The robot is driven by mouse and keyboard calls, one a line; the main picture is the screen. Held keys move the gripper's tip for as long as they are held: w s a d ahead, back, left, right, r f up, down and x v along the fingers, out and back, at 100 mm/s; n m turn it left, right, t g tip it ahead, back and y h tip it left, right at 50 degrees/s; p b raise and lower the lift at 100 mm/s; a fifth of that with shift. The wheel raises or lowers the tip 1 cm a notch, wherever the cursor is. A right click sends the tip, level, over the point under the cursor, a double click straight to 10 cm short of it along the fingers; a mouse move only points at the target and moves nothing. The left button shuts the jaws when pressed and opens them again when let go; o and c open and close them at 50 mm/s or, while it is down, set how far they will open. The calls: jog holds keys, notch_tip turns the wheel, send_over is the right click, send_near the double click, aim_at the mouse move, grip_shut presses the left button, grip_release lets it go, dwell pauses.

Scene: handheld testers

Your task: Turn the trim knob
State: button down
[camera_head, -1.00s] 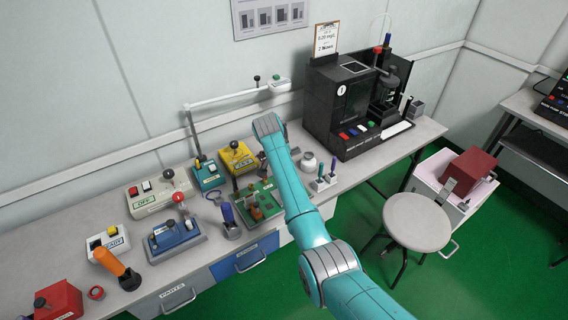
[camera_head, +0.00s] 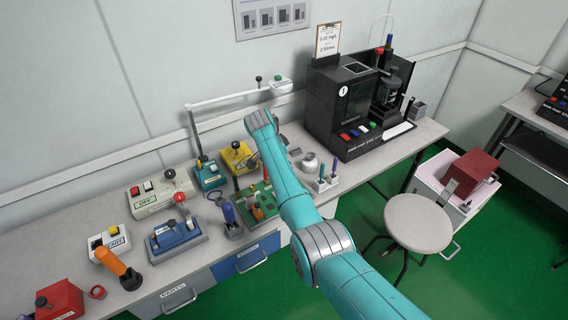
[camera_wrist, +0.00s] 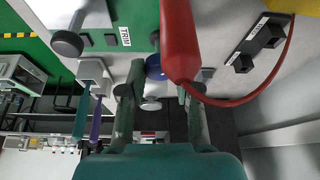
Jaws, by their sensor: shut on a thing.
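In the wrist view a green board carries a label reading TRIM (camera_wrist: 124,36). A blue round knob (camera_wrist: 155,67), which I take for the trim knob, sits beside that label, partly covered by a red handle. My gripper (camera_wrist: 160,80) has one finger on each side of the blue knob and is closed on it. The red handle (camera_wrist: 180,42) with its red cable lies right by the right fingertip. In the head view the green board (camera_head: 247,213) lies on the bench, and my arm hides the gripper and the knob.
A yellow box (camera_head: 236,158) and a blue tester (camera_head: 175,236) stand left of my arm. A black machine (camera_head: 340,105) stands at the right. A stool (camera_head: 418,222) is in front of the bench.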

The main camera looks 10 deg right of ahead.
jog(key=c, duration=0.8)
grip_release()
jog(key=shift+a+r, duration=0.1)
jog(key=v, duration=1.1)
jog(key=shift+a+r, duration=0.2)
jog(key=shift+r, duration=0.1)
jog(key=shift+s, duration=0.1)
